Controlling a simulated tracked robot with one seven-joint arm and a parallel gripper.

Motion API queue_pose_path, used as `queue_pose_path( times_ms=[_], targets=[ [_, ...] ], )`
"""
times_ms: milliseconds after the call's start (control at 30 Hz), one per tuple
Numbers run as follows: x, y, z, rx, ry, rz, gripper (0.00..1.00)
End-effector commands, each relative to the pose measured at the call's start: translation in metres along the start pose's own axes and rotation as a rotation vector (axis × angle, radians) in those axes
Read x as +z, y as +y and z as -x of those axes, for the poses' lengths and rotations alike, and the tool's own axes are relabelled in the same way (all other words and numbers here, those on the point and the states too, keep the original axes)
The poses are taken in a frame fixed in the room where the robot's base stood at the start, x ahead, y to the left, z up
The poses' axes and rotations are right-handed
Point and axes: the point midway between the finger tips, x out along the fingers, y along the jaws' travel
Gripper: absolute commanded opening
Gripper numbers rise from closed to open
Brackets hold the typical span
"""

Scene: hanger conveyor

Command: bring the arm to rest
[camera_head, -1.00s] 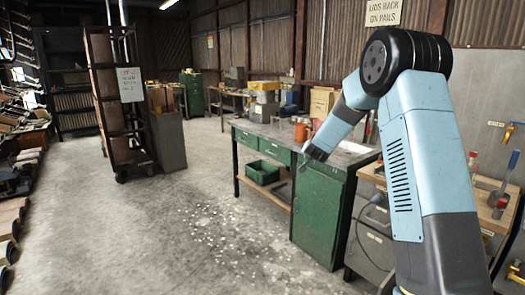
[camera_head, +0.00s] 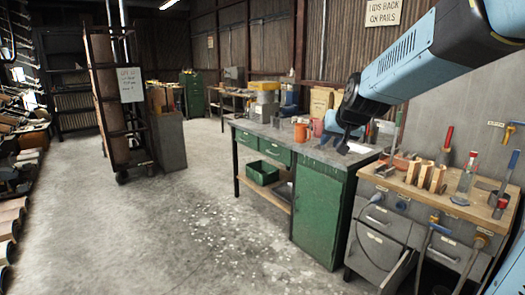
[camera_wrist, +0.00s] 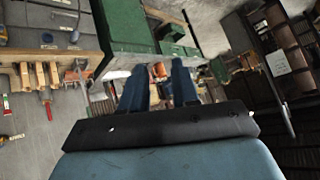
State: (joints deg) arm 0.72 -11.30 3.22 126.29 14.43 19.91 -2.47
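My arm reaches in from the upper right of the head view and slopes down to the left. My gripper (camera_head: 342,143) hangs in front of the right end of the green workbench (camera_head: 322,213), small and dark in that view. In the wrist view my gripper (camera_wrist: 159,84) shows two blue fingers standing apart, with nothing held between them. The bench shows beyond the fingers there; I cannot tell the exact distance between them.
A wood-topped grey drawer cabinet (camera_head: 379,243) with tools stands right of the bench. A tall rack (camera_head: 104,85) stands at left. The concrete floor (camera_head: 170,240) is open.

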Motion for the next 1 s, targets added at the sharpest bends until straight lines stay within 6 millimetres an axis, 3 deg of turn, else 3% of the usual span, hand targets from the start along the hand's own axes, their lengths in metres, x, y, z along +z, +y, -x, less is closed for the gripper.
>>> queue_pose_path(
  times_ms=[33, 200, 600, 800, 1000],
  targets=[
    [0.011, 0.002, 0.017, 0.003, -0.013, 0.012, 0.30],
    [0.052, 0.010, 0.063, 0.023, -0.078, 0.051, 0.30],
    [0.162, 0.040, 0.153, 0.093, -0.228, 0.120, 0.30],
    [0.199, 0.052, 0.175, 0.121, -0.278, 0.135, 0.30],
    [0.210, 0.056, 0.181, 0.131, -0.294, 0.139, 0.30]
  ],
)
